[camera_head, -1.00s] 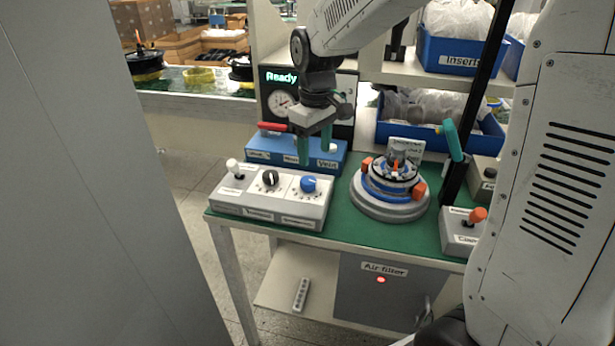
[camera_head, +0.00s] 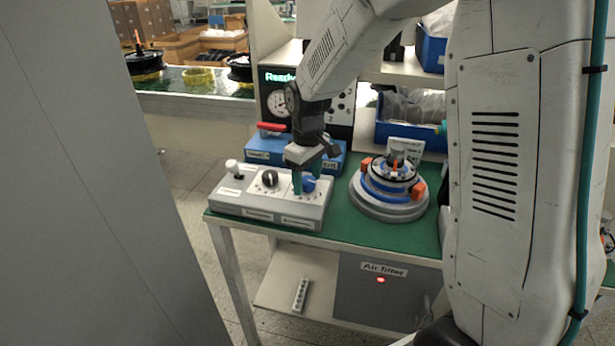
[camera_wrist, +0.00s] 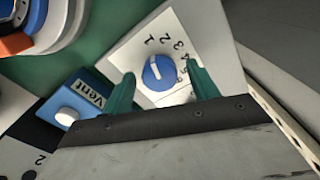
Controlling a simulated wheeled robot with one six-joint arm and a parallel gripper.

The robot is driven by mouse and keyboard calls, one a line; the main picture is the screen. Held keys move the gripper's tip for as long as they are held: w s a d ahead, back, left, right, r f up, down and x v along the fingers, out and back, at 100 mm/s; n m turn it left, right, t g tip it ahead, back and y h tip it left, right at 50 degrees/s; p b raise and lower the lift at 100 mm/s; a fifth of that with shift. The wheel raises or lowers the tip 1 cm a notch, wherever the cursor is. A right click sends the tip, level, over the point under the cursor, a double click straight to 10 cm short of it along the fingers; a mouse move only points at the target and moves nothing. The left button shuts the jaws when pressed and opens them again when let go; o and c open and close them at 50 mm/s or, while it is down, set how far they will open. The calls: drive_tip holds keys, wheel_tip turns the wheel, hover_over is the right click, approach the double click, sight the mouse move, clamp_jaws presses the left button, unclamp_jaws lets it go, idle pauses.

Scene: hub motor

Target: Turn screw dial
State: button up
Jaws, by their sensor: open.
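The grey-white control box (camera_head: 231,205) stands on the green bench top. It carries a white knob (camera_head: 232,166), a black dial (camera_head: 269,177) and a blue dial (camera_head: 308,183). In the wrist view the blue dial (camera_wrist: 158,72) sits on a white plate with numbers around it, its white mark near the 1. My gripper (camera_wrist: 164,86) is open, its two green fingers apart on either side of the blue dial. In the head view my gripper (camera_head: 308,184) is over the right end of the box and partly hides the blue dial. I cannot tell whether the fingers touch the dial.
A blue box (camera_head: 262,148) with a red handle and a Vent label stands behind the control box. A round grey, blue and orange fixture (camera_head: 388,206) stands to the right. A display panel and blue bins are at the back. Free green bench top shows between box and fixture.

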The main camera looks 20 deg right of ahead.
drive_tip(key=c, duration=1)
